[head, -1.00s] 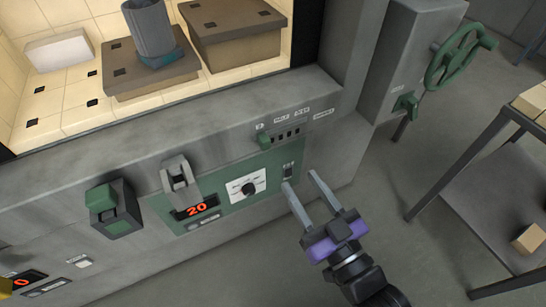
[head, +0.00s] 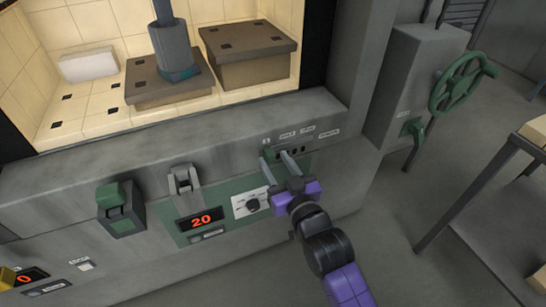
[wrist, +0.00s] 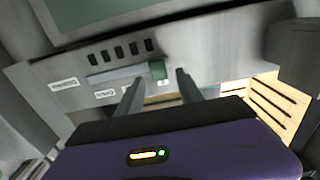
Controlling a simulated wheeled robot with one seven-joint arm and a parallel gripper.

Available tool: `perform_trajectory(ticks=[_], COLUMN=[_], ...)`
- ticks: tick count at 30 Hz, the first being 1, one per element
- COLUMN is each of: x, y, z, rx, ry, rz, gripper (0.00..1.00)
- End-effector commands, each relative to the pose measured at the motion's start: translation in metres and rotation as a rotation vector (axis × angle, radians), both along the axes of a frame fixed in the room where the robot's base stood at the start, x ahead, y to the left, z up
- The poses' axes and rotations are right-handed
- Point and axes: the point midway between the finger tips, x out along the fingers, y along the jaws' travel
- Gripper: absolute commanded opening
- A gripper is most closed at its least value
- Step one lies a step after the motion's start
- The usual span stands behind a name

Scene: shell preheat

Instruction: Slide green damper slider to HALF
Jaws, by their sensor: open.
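The green damper slider (head: 269,154) sits at the left end of its slot on the grey front panel, under the first small label. It also shows in the wrist view (wrist: 158,70), where the bare slot (wrist: 115,77) runs off to the left. A second label (head: 287,134), which seems to read HALF, is right of the slider in the head view. My gripper (head: 274,157) is open, with one finger on each side of the slider. In the wrist view small gaps show between the slider and both fingers (wrist: 160,78). Contact cannot be told.
A green-topped switch box (head: 120,208) is farther left. A green handwheel (head: 462,80) and a table (head: 480,180) stand to the right. Space in front of the panel is clear.

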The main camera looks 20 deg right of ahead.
Motion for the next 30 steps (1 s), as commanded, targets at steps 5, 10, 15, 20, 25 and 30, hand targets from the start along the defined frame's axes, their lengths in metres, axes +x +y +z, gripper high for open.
perform_trajectory(ticks=[5,10,15,20,25,30], x=[0.017,0.021,0.020,0.020,0.020,0.020], y=[0.000,0.000,0.000,0.000,0.000,0.000], z=[0.000,0.000,0.000,0.000,0.000,0.000], rx=[0.000,0.000,0.000,0.000,0.000,0.000], ry=[0.000,-0.001,-0.001,0.000,0.000,0.000], rz=[0.000,0.000,0.000,0.001,0.001,0.001], gripper=[0.44,0.44,0.44,0.12,0.00,0.00])
